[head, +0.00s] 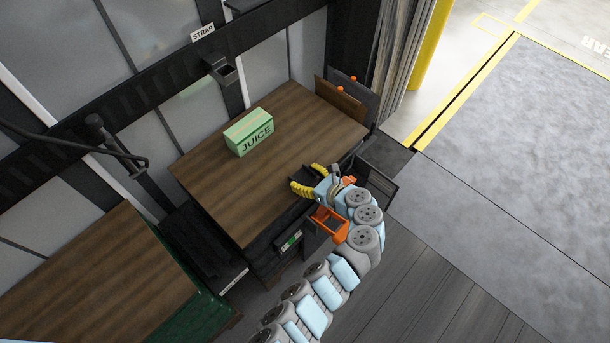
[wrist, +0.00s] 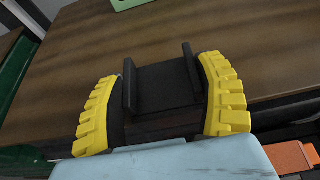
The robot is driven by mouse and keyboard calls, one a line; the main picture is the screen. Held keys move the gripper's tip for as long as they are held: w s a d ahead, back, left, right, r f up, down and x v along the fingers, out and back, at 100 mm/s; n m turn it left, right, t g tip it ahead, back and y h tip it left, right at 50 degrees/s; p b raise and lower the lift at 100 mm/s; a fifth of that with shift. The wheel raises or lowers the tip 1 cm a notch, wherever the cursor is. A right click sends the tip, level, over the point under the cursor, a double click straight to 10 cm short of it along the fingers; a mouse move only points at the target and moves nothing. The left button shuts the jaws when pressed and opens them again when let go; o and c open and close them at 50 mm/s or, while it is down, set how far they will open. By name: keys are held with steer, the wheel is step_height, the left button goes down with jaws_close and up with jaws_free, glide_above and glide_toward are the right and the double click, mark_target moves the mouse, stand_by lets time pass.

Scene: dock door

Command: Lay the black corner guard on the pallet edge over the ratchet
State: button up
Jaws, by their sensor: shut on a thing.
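My gripper (head: 309,180) has yellow ridged fingers and is at the near right edge of the wood-topped pallet load (head: 225,205). It is shut on the black corner guard (wrist: 168,88), which shows between the fingers in the wrist view as a flat black piece with raised sides. The guard lies across the view of the wooden top's near edge; whether it touches the wood I cannot tell. In the head view the guard is mostly hidden by my fingers and wrist. I cannot make out the ratchet; my gripper and arm cover part of that edge.
A green JUICE box (head: 249,132) stands on the wooden top, toward the back. Two upright panels with orange knobs (head: 342,100) stand at its far right corner. Another wood-topped load (head: 105,275) is at the lower left. A dark mesh basket (head: 375,185) is right of my gripper.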

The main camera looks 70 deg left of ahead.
steer(key=o, duration=1.2)
steer(key=shift+f, duration=0.1)
steer(key=shift+c, duration=0.2)
steer(key=shift+r, duration=0.55)
steer(key=p+v, duration=0.1)
steer(key=v, duration=1.1)
steer(key=shift+p, duration=0.35)
steer(key=shift+r, duration=0.1)
